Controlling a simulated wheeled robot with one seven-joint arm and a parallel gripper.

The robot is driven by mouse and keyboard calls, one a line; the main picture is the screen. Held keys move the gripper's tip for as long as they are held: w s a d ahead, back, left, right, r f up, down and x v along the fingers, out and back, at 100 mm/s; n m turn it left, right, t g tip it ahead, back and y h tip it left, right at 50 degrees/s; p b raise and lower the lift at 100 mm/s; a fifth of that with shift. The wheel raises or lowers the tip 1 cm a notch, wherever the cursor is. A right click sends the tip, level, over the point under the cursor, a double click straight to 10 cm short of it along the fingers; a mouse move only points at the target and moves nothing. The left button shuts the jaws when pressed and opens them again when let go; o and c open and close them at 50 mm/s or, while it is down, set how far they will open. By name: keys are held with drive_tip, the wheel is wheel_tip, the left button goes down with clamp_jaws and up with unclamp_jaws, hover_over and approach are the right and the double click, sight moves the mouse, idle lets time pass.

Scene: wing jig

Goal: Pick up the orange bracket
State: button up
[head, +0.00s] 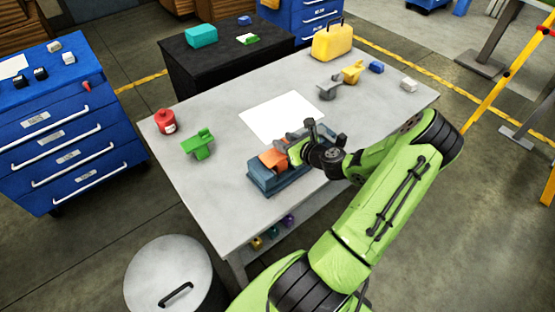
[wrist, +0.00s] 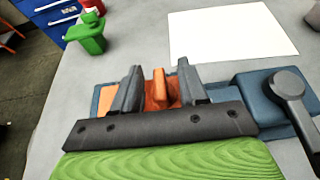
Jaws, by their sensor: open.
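The orange bracket (head: 274,160) sits in or on a blue-grey block-like fixture (head: 266,184) near the front edge of the grey table. In the wrist view the orange bracket (wrist: 160,92) has an upright part standing between the two dark fingers of my gripper (wrist: 160,90). The fingers are open, one on each side, with a gap showing around the upright part. The blue-grey fixture (wrist: 108,98) shows beside and behind the fingers. The lower part of the bracket is hidden by my gripper.
A grey lever or clamp (wrist: 289,90) stands on the fixture to the right of my gripper. A green bracket (head: 198,146) and a red canister (head: 166,121) are on the left. A white sheet (head: 281,115) lies behind. Yellow and grey brackets and a yellow case (head: 332,43) stand farther back.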

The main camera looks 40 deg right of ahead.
clamp_jaws()
idle(1.4)
